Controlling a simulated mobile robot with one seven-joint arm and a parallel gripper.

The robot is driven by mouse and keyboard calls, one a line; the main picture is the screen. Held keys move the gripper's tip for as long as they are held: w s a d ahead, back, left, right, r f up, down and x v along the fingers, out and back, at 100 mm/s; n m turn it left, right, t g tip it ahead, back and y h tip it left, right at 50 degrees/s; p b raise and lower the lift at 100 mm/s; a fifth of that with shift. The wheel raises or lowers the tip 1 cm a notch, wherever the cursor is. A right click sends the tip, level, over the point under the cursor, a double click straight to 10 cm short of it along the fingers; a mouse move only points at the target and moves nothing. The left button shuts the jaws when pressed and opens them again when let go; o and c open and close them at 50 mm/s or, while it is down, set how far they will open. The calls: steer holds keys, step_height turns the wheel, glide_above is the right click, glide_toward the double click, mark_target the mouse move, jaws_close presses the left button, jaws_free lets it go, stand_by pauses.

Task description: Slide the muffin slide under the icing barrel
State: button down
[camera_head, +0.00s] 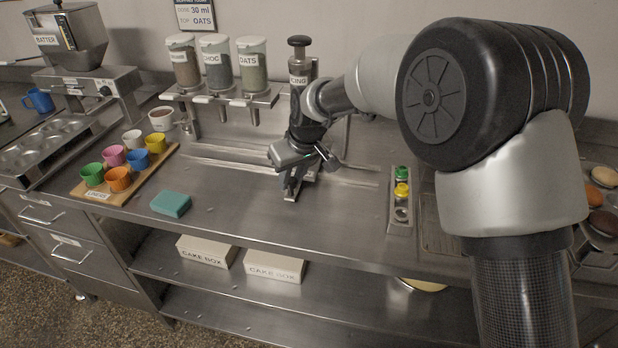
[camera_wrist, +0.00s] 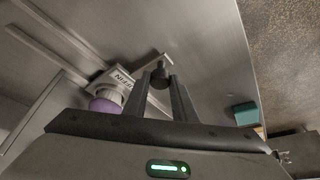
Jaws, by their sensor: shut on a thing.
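The icing barrel (camera_head: 300,62) stands upright at the back of the counter, partly hidden behind my arm. My gripper (camera_head: 291,190) is low over the counter in front of it. In the wrist view, my gripper's fingers (camera_wrist: 159,84) are closed around a dark knob (camera_wrist: 158,70) at the end of the muffin slide. The pale muffin slide (camera_wrist: 124,75) lies at counter level and bears partly readable lettering. A purple muffin cup (camera_wrist: 104,104) sits on it, partly hidden by my gripper body. The head view mostly hides the slide behind my gripper.
Topping dispensers (camera_head: 215,65) stand left of the barrel. A board of coloured cups (camera_head: 112,189) and a teal sponge (camera_head: 171,204) are on the left. A narrow tray with small bottles (camera_head: 400,212) is on the right. The counter front between sponge and tray is clear.

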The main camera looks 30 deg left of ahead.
steer(key=shift+s+a, duration=0.1)
steer(key=shift+a, duration=0.4)
steer(key=c, duration=1.5)
jaws_free()
steer(key=shift+o, duration=0.2)
steer(key=p+v, duration=0.1)
steer(key=v, duration=1.6)
steer(key=shift+s+r, duration=0.15)
steer(key=shift+d, duration=0.15)
